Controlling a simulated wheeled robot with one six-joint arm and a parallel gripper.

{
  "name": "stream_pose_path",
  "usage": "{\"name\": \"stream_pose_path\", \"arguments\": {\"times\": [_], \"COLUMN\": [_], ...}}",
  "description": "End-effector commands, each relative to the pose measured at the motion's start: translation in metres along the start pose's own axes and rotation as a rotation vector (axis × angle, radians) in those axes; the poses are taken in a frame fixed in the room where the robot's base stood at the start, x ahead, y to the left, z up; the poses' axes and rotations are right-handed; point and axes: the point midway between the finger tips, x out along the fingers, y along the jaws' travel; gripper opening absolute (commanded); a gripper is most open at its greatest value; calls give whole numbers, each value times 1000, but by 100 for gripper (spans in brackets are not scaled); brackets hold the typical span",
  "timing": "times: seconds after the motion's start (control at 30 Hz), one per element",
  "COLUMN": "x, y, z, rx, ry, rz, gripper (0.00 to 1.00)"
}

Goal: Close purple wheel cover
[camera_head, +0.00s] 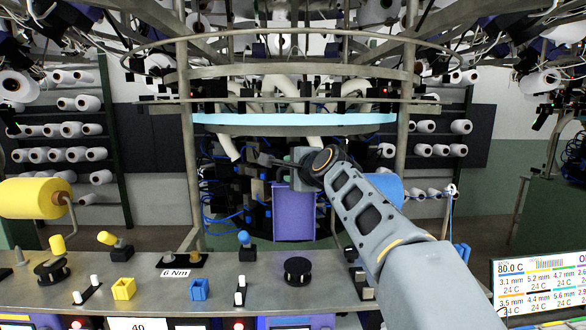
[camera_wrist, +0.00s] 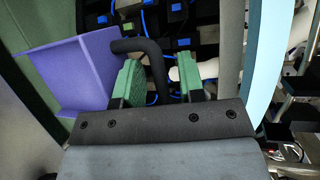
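The purple wheel cover (camera_head: 293,212) hangs upright on the machine below my gripper (camera_head: 272,160) in the head view. In the wrist view the purple cover (camera_wrist: 70,75) is at the left as an angled panel with a folded edge. A bent black handle (camera_wrist: 155,65) starts near the cover's right edge. Its lower part runs between the two green-padded fingers of my gripper (camera_wrist: 160,78). The fingers are apart, with gaps on both sides of the handle. Whether the handle joins the cover is not clear.
Black machine parts with blue tubes (camera_head: 232,185) stand left of the cover. A light-blue ring (camera_head: 300,119) runs above it. A control desk (camera_head: 220,270) with knobs and switches is in front. A yellow roll (camera_head: 30,198) is at the left and a screen (camera_head: 540,285) at the right.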

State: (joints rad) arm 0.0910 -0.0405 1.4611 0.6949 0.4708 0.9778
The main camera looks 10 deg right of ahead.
Motion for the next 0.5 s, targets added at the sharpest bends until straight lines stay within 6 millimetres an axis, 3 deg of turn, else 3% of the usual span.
{"name": "stream_pose_path", "arguments": {"times": [0.17,0.5], "x": [0,0], "y": [0,0], "z": [0,0], "rx": [0,0], "ry": [0,0], "rz": [0,0], "gripper": [34,2]}}
